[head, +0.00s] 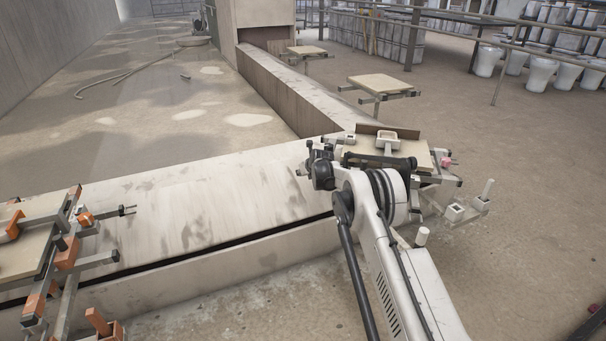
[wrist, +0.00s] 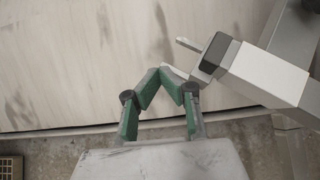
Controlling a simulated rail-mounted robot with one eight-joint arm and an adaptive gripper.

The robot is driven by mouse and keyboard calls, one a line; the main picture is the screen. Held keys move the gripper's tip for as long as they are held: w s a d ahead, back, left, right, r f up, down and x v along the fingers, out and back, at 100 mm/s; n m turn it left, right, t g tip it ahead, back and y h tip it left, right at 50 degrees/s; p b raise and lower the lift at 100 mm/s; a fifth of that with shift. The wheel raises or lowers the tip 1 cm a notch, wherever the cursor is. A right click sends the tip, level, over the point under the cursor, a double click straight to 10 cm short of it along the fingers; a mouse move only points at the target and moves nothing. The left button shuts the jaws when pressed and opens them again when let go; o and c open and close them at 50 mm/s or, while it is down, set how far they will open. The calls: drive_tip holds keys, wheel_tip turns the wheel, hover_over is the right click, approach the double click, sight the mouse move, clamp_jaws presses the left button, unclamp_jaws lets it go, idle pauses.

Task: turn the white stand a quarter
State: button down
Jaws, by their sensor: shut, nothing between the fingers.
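The white stand (head: 455,212) is at the right of centre in the head view, at the corner of the low wall. It has a pale square board with a small white piece on top, and white blocks and posts on its arms. My arm hides part of it. My gripper (head: 318,168) is at the left side of the stand in the head view. In the wrist view my gripper (wrist: 168,76) has its green fingers together, empty. A white arm with a dark band (wrist: 262,68), apparently the stand's, lies just right of the fingertips; whether they touch I cannot tell.
A stand with orange parts (head: 66,255) is at the left edge. The low wall (head: 180,215) with a dark slot runs between the stands. More board-topped stands (head: 380,84) follow the track behind. White pots (head: 541,72) stand far right. Floor at right is mostly clear.

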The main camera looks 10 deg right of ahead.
drive_tip(key=s+a+r+p, duration=0.3)
drive_tip(key=s+r, duration=0.4)
drive_tip(key=s, duration=0.3)
drive_tip(key=shift+s+a+p, duration=0.35)
drive_tip(key=shift+a+p, duration=0.05)
drive_tip(key=shift+a, duration=0.1)
